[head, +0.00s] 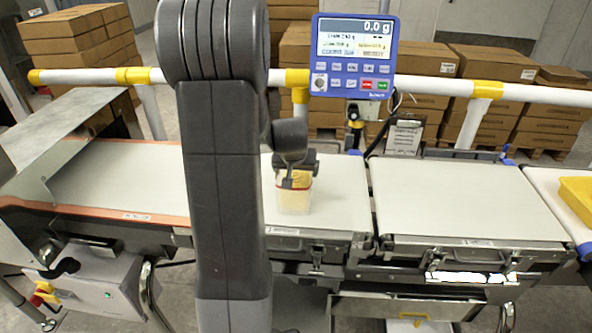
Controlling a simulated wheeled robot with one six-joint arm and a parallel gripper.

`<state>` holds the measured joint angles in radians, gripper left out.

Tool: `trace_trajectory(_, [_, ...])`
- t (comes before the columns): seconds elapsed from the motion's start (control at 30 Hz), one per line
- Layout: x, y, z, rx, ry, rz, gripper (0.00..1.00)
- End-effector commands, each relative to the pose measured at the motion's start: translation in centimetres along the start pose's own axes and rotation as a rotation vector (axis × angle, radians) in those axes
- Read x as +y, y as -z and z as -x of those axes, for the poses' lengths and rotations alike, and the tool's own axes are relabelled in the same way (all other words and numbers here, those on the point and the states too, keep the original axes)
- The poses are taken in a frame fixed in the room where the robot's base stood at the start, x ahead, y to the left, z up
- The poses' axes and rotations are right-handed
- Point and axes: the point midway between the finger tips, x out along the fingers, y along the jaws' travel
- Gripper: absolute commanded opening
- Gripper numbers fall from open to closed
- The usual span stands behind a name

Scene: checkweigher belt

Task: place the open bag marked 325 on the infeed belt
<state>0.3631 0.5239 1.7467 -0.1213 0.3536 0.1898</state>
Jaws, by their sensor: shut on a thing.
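My gripper (294,181) is shut on a small clear bag (294,203) with pale yellow contents. It grips the bag by its upper part, and the bag hangs upright. The bag is over the white belt section (340,205) just right of my arm. I cannot tell whether its bottom touches that belt. No number on the bag can be read. Another white belt stretch (120,180) with orange edges lies to the left. My arm hides the part between the two.
A further white belt (460,198) lies to the right, then a yellow tray (577,195) at the edge. A blue weighing display (352,57) reading 0.0 g stands behind. A white and yellow rail (430,88) runs behind the belts, with stacked cartons (75,35) beyond.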

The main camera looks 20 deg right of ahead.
Motion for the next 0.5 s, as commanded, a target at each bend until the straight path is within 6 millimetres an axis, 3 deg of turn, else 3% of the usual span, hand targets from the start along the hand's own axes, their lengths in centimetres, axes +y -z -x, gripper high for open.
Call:
trace_trajectory(0.1, [0.0,0.0,-0.1,0.0,0.0,0.0,1.0])
trace_trajectory(0.33, [0.0,0.1,0.1,0.0,0.0,0.0,1.0])
trace_trajectory(0.5, [0.0,0.2,1.2,0.004,0.0,0.0,1.0])
